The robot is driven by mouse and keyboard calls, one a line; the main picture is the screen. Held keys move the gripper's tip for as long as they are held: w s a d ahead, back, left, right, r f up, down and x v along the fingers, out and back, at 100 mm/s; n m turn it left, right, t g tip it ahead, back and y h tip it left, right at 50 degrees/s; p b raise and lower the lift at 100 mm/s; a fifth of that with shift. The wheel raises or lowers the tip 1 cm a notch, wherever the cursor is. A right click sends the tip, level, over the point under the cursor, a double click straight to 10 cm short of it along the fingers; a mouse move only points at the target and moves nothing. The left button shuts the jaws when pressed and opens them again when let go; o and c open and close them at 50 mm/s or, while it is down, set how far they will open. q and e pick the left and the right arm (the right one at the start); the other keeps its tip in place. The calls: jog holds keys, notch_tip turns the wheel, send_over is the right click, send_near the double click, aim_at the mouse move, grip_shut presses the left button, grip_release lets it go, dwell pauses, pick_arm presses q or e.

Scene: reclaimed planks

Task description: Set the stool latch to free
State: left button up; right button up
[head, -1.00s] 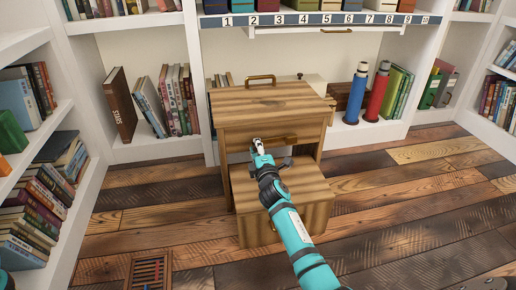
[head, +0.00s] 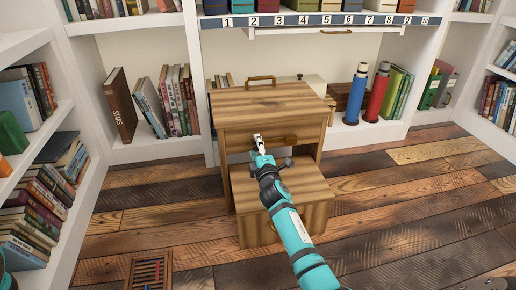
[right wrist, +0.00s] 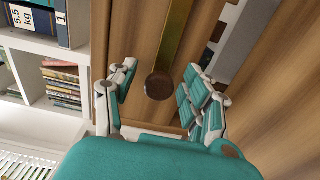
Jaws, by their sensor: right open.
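The wooden step stool (head: 265,108) stands on the plank floor, with a lower step (head: 300,185) in front of its upper block. The latch is a brass bar (head: 288,139) across the front of the upper block. In the right wrist view the brass bar (right wrist: 177,32) ends in a dark round knob (right wrist: 158,86). My right gripper (head: 258,138) is open at the left part of the bar. In the right wrist view its fingers (right wrist: 160,88) stand on either side of the knob, apart from it.
A brass handle (head: 261,78) stands on the stool's top. White bookshelves (head: 90,190) line the left, back and right. Blue (head: 357,95) and red (head: 378,92) cylinders stand at the back right. A floor grille (head: 149,272) lies at front left. The floor to the right is clear.

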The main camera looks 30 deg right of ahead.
jog(key=v, duration=0.7)
jog(key=shift+s, duration=0.3)
